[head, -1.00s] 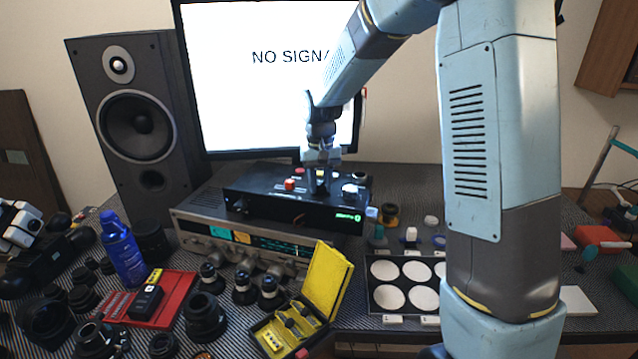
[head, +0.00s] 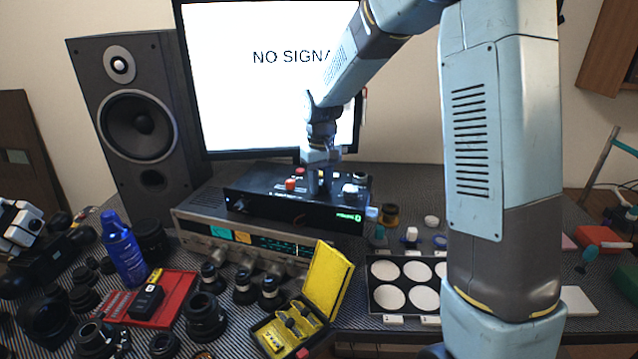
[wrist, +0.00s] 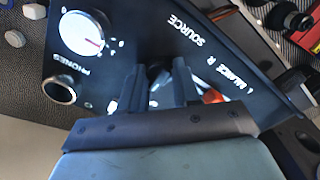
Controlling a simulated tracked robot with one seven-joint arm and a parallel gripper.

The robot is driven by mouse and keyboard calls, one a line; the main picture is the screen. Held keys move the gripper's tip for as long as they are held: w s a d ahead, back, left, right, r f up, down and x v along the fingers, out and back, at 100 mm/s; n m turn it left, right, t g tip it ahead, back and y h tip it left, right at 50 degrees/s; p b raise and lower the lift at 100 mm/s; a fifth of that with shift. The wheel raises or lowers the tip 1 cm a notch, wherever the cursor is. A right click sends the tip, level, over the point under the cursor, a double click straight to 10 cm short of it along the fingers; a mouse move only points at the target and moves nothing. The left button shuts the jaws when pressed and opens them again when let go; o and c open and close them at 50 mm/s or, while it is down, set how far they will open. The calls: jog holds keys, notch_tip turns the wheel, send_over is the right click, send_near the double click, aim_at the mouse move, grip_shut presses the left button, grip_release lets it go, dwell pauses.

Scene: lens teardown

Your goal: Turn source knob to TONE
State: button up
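The black box (head: 270,207) with a knob panel on top sits on a silver receiver, in front of the screen. My gripper (head: 318,188) points down at this panel. In the wrist view the word SOURCE (wrist: 184,30) is printed upside down on the panel. My gripper (wrist: 160,76) has its two dark fingers apart there, with part of a pale and dark knob (wrist: 156,72) showing between them. The fingers hide most of this knob and its pointer. I cannot tell whether they press on it.
A white-faced PHONES knob (wrist: 82,33) with a red pointer is beside the fingers, near a round socket (wrist: 59,90). A red knob (head: 290,184) stands left of my gripper. The screen (head: 265,75) reads NO SIGNAL, partly hidden by my arm. A yellow case (head: 328,283) stands open in front.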

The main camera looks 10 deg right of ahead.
aim_at(322, 182)
jog(key=o, duration=0.5)
jog(key=shift+c, duration=0.2)
notch_tip(322, 182, up, 14)
jog(key=shift+f, duration=0.15)
dwell(0.4)
jog(key=s+d+r+m+t, duration=0.1)
jog(key=s+d+r+t, duration=0.2)
jog(key=s, duration=0.5)
jog(key=s+d+r+m, duration=0.1)
jog(key=s+d+r, duration=0.2)
jog(key=s+d, duration=0.4)
jog(key=s+d+f+m+t, duration=0.1)
jog(key=s, duration=0.6)
jog(key=s+d+f+m+t, duration=0.1)
jog(key=s+d, duration=0.1)
jog(key=s, duration=0.5)
jog(key=shift+s+d+f+t, duration=0.3)
jog(key=shift+s+f, duration=0.05)
jog(key=shift+s, duration=0.05)
